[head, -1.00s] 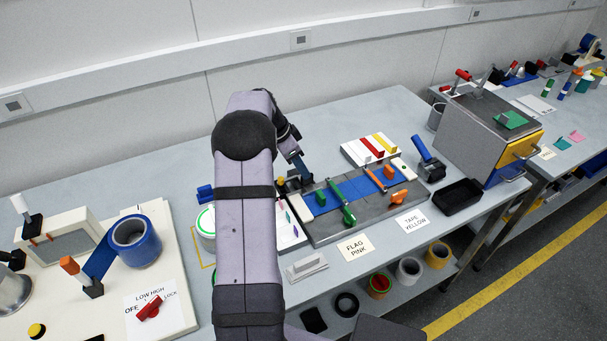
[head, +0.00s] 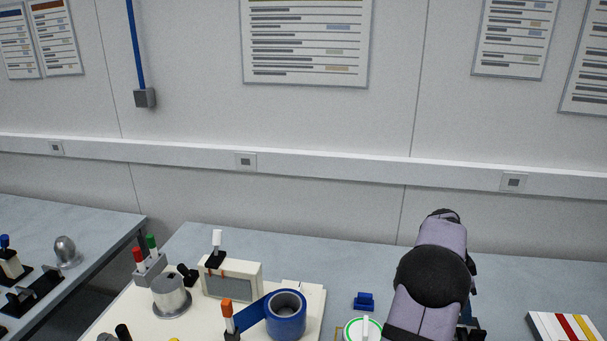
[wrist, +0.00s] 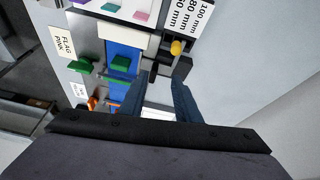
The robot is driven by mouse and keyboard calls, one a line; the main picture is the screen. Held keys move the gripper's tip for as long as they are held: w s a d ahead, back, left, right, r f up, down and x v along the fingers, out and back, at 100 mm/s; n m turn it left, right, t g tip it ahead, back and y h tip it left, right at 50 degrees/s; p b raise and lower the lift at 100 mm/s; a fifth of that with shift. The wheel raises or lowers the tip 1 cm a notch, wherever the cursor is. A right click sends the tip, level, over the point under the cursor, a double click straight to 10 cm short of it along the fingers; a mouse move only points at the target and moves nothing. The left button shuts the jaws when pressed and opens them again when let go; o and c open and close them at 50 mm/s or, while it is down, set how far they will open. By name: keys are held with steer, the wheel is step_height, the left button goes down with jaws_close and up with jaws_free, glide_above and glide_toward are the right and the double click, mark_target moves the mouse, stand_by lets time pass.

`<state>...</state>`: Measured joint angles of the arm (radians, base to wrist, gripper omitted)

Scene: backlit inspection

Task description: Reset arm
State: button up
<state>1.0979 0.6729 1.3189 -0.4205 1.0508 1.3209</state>
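My gripper (wrist: 163,97) shows in the wrist view with its two dark blue fingers spread apart. Nothing is visible between the fingers except table and fixture behind. Beyond the left finger lies the fixture with a blue strip (wrist: 121,60) and green clamps (wrist: 120,64). A black block with a yellow knob (wrist: 176,47) is just beyond the fingertips; I cannot tell whether they touch it. In the head view my arm stands at the lower right, and the gripper itself is hidden or out of frame.
In the head view, a cream panel holds a blue tape roll (head: 287,314), a grey-faced box (head: 231,281) and a metal cylinder (head: 170,296). A small blue item (head: 364,301) lies left of my arm. A gap separates the left table (head: 100,228). The table's back strip is mostly clear.

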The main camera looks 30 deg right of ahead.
steer(key=w+a+n+t+b, duration=0.2)
steer(key=w+a+n+b, duration=0.1)
steer(key=w+a+n, duration=1.3)
steer(key=w+a+n+p, duration=0.2)
steer(key=a+n, duration=0.1)
steer(key=a, duration=1.4)
steer(key=s+a+f+n+y, duration=0.1)
steer(key=s+a+f+n, duration=0.1)
steer(key=s+a, duration=0.4)
steer(key=s+a+f+n+t+y+p, duration=0.1)
steer(key=s+a+n, duration=0.3)
steer(key=a, duration=0.8)
steer(key=shift+s+a+f+n+y, duration=0.35)
steer(key=shift+s+f+y, duration=0.2)
steer(key=shift+s, duration=0.7)
